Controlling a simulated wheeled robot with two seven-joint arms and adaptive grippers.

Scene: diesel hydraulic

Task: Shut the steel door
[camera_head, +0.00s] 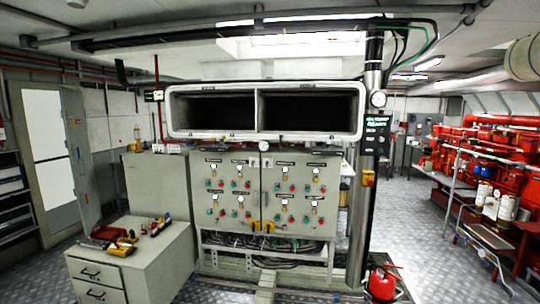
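A tall grey steel door (82,165) stands at the far left, beside a frame around a bright white panel or opening (47,130). The door leaf looks swung out at an angle from the frame, so it appears open. A small fitting, perhaps a handle, shows near its upper left edge. The lower part of the door reaches down near the floor behind the grey drawer cabinet. Neither of my grippers is in view, and no contact with the door shows.
A grey drawer cabinet (135,262) with tools on top stands front left. A control cabinet (272,190) with many buttons fills the middle. Red engine machinery (490,160) lines the right. Checker-plate floor (415,215) is clear at centre right.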

